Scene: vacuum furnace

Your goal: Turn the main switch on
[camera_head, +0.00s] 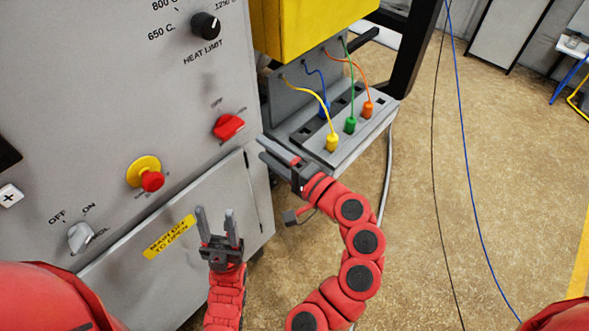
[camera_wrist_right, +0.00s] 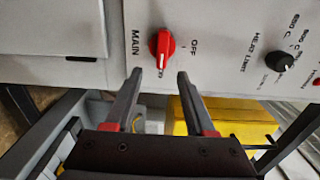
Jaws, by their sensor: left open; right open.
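The red main switch (camera_head: 229,126) is a rotary knob on the grey furnace panel, right of the emergency stop. In the right wrist view the red knob (camera_wrist_right: 162,47) sits beside the words MAIN and OFF, just ahead of my fingertips. My left gripper (camera_head: 215,210) is open and empty in front of the lower panel door.
A red emergency stop (camera_head: 152,181) on a yellow base, a grey OFF/ON control knob (camera_head: 80,237) and a black heat limit knob (camera_head: 205,26) share the panel. Coloured cables plug into a grey connector box (camera_head: 345,150) beside my right gripper.

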